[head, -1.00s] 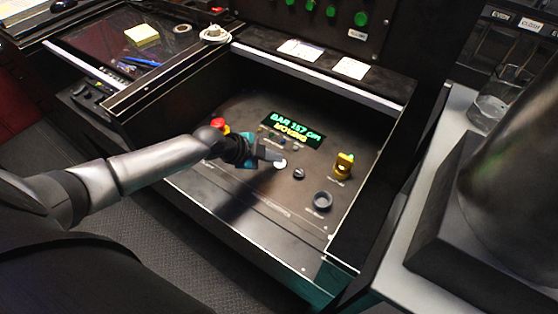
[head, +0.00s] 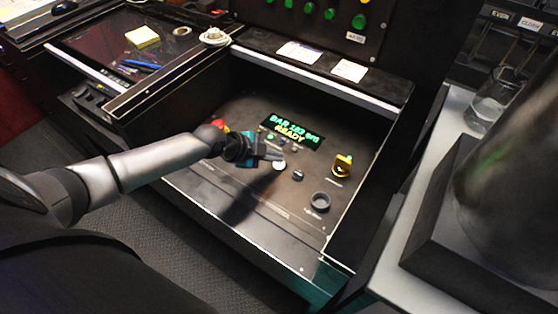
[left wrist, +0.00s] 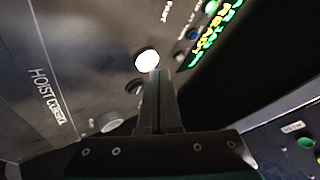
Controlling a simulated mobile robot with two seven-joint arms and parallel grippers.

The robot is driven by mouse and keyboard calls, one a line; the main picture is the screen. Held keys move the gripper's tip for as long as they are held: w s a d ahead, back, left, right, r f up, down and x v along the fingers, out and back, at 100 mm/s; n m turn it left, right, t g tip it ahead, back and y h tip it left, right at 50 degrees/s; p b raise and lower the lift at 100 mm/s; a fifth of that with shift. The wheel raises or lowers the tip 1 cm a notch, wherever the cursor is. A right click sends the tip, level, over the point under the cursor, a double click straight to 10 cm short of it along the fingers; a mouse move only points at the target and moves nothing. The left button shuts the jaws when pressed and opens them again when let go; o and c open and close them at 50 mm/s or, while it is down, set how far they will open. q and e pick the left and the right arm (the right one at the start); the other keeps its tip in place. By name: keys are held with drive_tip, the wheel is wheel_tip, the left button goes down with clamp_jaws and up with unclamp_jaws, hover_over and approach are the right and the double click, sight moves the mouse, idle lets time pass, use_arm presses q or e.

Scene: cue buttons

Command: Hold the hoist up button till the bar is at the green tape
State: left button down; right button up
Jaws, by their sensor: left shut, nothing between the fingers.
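The hoist control panel (head: 240,195) lies in a recessed black console. Its display (head: 291,129) reads "BAR" with a value that looks like 162 or 163 cm, and "READY" below. A round white button (head: 279,165) sits below the display and looks bright in the left wrist view (left wrist: 147,61). My left gripper (head: 278,156) is shut and empty, its tips close beside the white button; in the left wrist view the tips (left wrist: 158,73) appear just off it. I cannot tell whether they touch. The bar and the green tape are not in view. My right gripper is not in view.
A glass (head: 490,108) stands on the ledge at right.

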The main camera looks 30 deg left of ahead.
sight(276, 165)
use_arm(q)
drive_tip(key=shift+w+r, duration=0.1)
drive_tip(key=shift+r, duration=0.05)
drive_tip(key=shift+r+p, duration=0.6)
wheel_tip(276, 165, up, 4)
drive_tip(key=p, duration=0.3)
drive_tip(key=shift+f, duration=0.1)
idle(0.5)
idle(0.6)
